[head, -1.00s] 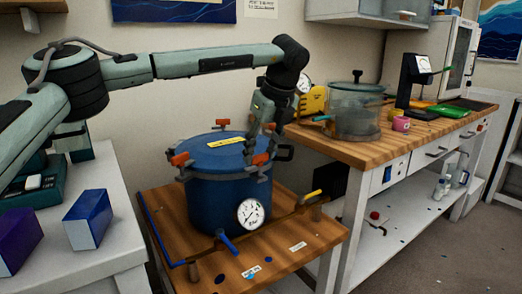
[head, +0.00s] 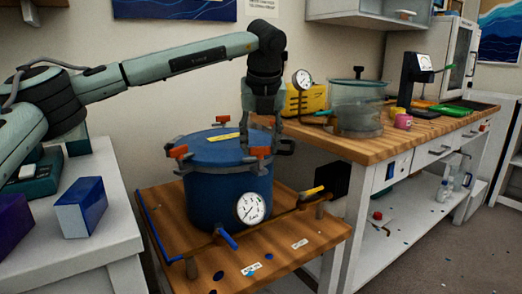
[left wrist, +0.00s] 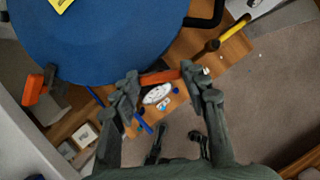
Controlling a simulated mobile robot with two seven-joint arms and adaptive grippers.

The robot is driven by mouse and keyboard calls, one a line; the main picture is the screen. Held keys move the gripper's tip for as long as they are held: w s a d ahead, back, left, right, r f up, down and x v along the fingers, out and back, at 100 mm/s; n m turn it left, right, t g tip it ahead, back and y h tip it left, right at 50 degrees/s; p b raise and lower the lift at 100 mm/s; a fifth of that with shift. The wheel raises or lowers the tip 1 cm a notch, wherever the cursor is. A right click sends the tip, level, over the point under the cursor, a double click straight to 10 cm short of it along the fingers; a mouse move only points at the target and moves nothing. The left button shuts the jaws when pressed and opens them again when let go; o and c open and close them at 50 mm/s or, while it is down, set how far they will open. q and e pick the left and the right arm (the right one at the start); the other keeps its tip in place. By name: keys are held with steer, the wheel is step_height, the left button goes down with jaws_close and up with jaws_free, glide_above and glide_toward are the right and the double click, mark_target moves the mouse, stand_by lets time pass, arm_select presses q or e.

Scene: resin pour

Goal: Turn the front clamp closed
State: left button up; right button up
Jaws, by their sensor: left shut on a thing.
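The blue pressure pot (head: 215,200) stands on a low wooden table, its blue lid (head: 212,150) on top. Several clamps with orange handles sit around the rim. The front clamp's orange handle (head: 259,152) is at the right front of the rim in the head view. My left gripper (head: 262,138) points down over it and is shut on it. In the left wrist view the orange handle (left wrist: 160,77) lies between the two fingertips (left wrist: 165,80). Another clamp's orange handle (head: 178,151) shows at the left of the rim. My right gripper is not in view.
A pressure gauge (head: 250,208) and a blue-handled valve (head: 228,239) are on the pot's front side. A yellow-handled valve (head: 313,191) is at the right. A clear vessel (head: 357,105) stands on the bench behind. A blue box (head: 82,207) is on the left table.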

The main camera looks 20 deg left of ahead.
arm_select(q)
steer(key=m+h, duration=0.1)
steer(key=m, duration=0.1)
steer(key=shift+a+m, duration=0.15)
steer(key=shift+m, duration=0.25)
steer(key=shift+m+h, duration=0.4)
steer(key=shift+m, duration=0.5)
steer(key=shift+a+m+h, duration=0.1)
steer(key=shift+m+h, duration=0.2)
steer(key=shift+m, duration=0.6)
steer(key=m+p, duration=0.1)
steer(key=m, duration=0.1)
steer(key=m+h+p, duration=0.1)
steer(key=m, duration=0.1)
steer(key=shift+a+r+m+h, duration=0.1)
steer(key=shift+r+m+h, duration=0.05)
steer(key=shift+m+h, duration=0.15)
steer(key=shift+m+g+h+p, duration=0.3)
steer(key=shift+m+p, duration=0.35)
steer(key=shift+m, duration=0.15)
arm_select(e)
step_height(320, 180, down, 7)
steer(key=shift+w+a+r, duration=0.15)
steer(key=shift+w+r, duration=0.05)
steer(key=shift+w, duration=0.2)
arm_select(q)
steer(key=o, duration=1.2)
steer(key=shift+c, duration=0.2)
